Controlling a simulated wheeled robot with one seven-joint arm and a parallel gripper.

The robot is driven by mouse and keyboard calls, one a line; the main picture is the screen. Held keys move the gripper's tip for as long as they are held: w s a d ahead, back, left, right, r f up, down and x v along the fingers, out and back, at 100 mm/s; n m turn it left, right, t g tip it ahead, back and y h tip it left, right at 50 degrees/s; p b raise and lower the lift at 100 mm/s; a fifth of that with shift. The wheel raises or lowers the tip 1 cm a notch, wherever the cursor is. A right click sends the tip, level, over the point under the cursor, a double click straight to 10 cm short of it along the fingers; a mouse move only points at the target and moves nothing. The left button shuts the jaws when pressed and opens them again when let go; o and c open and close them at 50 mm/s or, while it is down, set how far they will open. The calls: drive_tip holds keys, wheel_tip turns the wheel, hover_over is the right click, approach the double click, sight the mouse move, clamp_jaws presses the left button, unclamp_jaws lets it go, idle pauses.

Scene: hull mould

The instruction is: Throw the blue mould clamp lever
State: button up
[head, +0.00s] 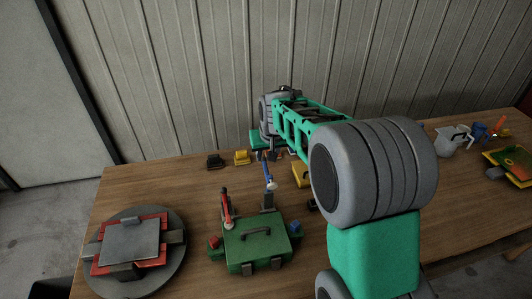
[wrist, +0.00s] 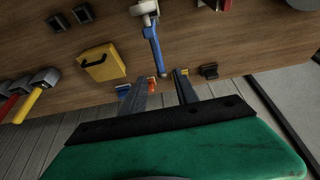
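The blue clamp lever (head: 268,179) stands upright on a grey bracket at the back right of the green mould box (head: 255,245). In the wrist view the blue lever (wrist: 155,50) points toward my gripper, its free end near the gap between the fingertips. My gripper (wrist: 164,78) is open, with one finger to each side of the lever's line; I see no contact. In the head view my gripper (head: 268,155) is just above the lever's top, small and partly hidden by my arm. A red lever (head: 227,207) stands at the box's left.
A round turntable (head: 172,278) with a red mould is at left. Small black (head: 214,160) and yellow (head: 241,157) blocks lie behind the levers, with another yellow block (head: 300,173) right of them. A jug (head: 452,139) and tray (head: 493,156) stand far right. A corrugated wall is behind.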

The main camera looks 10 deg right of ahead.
sight(265, 165)
drive_tip(key=p+x, duration=0.1)
drive_tip(key=x, duration=0.6)
drive_tip(key=shift+f+p, duration=0.25)
drive_tip(key=shift+p, duration=0.05)
drive_tip(key=shift+c, duration=0.6)
clamp_jaws()
idle(0.3)
